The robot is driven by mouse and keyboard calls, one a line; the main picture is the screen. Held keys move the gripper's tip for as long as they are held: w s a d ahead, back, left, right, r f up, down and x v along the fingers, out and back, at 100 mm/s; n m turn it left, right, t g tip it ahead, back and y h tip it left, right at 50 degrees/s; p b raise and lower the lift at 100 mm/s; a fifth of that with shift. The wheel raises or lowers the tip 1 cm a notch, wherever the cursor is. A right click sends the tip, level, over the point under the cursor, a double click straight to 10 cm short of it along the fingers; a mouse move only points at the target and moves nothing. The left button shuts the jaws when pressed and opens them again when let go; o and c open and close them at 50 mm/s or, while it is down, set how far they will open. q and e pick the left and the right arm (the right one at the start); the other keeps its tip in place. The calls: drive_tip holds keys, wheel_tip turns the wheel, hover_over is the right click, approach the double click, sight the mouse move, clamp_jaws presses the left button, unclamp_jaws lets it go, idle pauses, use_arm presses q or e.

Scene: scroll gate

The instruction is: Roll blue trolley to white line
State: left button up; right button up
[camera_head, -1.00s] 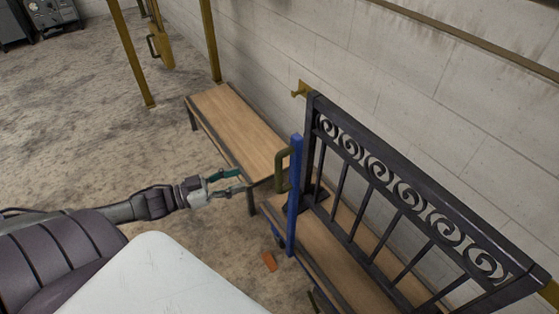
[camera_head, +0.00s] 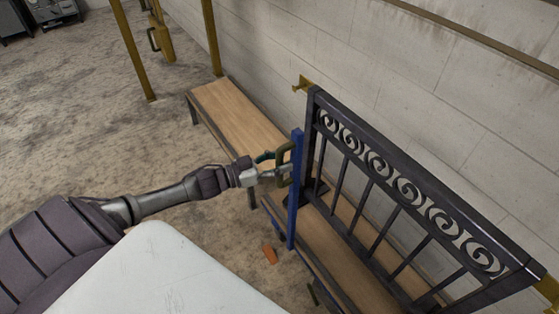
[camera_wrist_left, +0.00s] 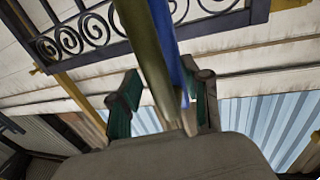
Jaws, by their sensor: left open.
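The blue trolley shows as an upright blue post (camera_head: 295,190) with an olive handle (camera_head: 283,165) on its left side. A dark scroll gate panel (camera_head: 400,195) stands upright beside the post, above a wooden deck (camera_head: 335,255). My left gripper (camera_head: 272,165) is at the handle, with its fingers around or beside it. In the left wrist view the gripper (camera_wrist_left: 160,100) is open, and the olive handle bar (camera_wrist_left: 143,45) runs between its two green-padded fingers. The blue post (camera_wrist_left: 167,40) is just behind the bar. My right gripper is not in view. No white line shows.
A wooden bench (camera_head: 238,118) stands along the pale block wall (camera_head: 430,80). Yellow posts (camera_head: 135,50) rise at the back left. An orange piece (camera_head: 270,254) lies on the floor by the trolley. The floor (camera_head: 70,130) at left is clear.

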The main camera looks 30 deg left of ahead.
use_arm(q)
clamp_jaws()
drive_tip(key=shift+s+d, duration=0.1)
drive_tip(key=shift+d, duration=0.05)
